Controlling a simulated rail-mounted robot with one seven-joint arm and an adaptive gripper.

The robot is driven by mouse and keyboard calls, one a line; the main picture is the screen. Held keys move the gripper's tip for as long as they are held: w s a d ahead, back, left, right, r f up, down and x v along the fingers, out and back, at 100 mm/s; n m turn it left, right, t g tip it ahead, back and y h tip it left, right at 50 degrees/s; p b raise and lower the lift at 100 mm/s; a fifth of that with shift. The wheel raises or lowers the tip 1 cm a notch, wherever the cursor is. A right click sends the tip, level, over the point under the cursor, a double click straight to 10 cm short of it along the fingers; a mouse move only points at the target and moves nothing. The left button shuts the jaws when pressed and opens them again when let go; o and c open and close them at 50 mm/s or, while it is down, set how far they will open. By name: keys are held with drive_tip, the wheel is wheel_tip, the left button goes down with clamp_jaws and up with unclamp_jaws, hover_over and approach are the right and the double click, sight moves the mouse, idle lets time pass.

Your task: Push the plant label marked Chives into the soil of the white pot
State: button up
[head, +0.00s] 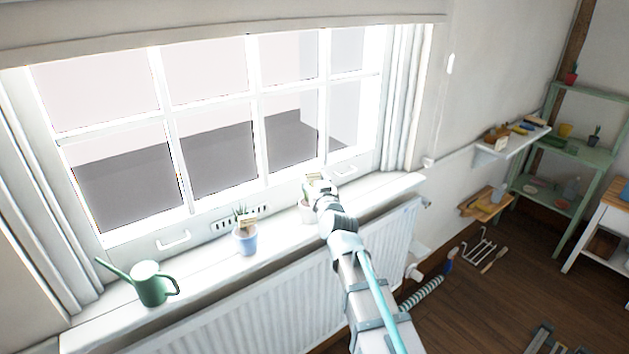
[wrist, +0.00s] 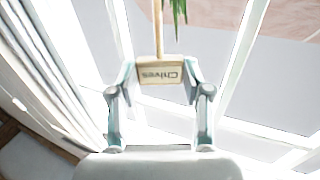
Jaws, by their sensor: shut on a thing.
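The plant label marked Chives (wrist: 160,73) is a pale tag on a thin wooden stake. My gripper (wrist: 160,82) is shut on the tag, with a finger at each side, and the lettering appears upside down in the wrist view. The stake runs to the top edge of that view, beside green leaves (wrist: 178,8); its tip is out of view. In the head view my gripper (head: 318,184) is over the white pot (head: 306,212) on the windowsill. My arm partly hides this pot. Whether the stake touches soil cannot be told.
A blue pot (head: 245,241) with a plant and a tag stands left of the white pot on the windowsill (head: 206,262). A green watering can (head: 150,286) is farther left. The window (head: 215,130) is close behind, and a radiator (head: 290,290) is below the sill.

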drive_tip(key=shift+f+b, duration=2.9)
drive_tip(key=shift+b, duration=0.25)
drive_tip(key=o, duration=0.8)
drive_tip(key=v, duration=0.7)
drive_tip(key=shift+s+d, duration=0.1)
drive_tip(key=shift+s, duration=0.15)
